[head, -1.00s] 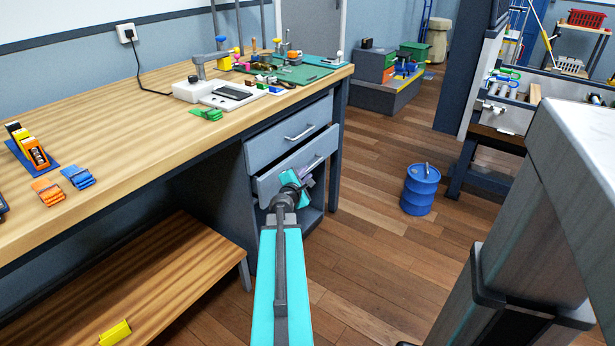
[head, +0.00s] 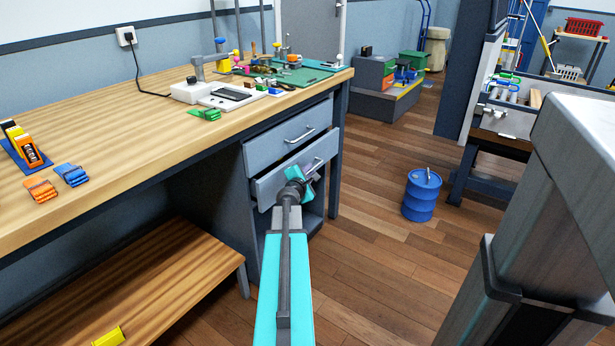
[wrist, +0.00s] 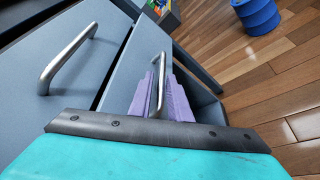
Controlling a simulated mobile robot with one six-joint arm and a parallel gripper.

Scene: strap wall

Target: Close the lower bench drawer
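The lower bench drawer (head: 275,187) stands out a little from the cabinet under the workbench, below the upper drawer (head: 285,140). Its bar handle shows in the wrist view (wrist: 161,78). My gripper (head: 314,178) is at this handle in the head view, its fingers mostly hidden behind my wrist. In the wrist view the two purple fingers (wrist: 160,92) lie on either side of the lower handle, with a narrow gap beside the bar. They look open; firm contact with the bar cannot be seen. The upper drawer's handle (wrist: 66,58) is to the left there.
The workbench top (head: 120,120) overhangs the drawers. A low wooden shelf (head: 150,270) is to the left. A blue drum (head: 421,196) stands on the floor to the right. The wood floor (head: 370,240) between is clear. A grey post-like structure fills the right foreground.

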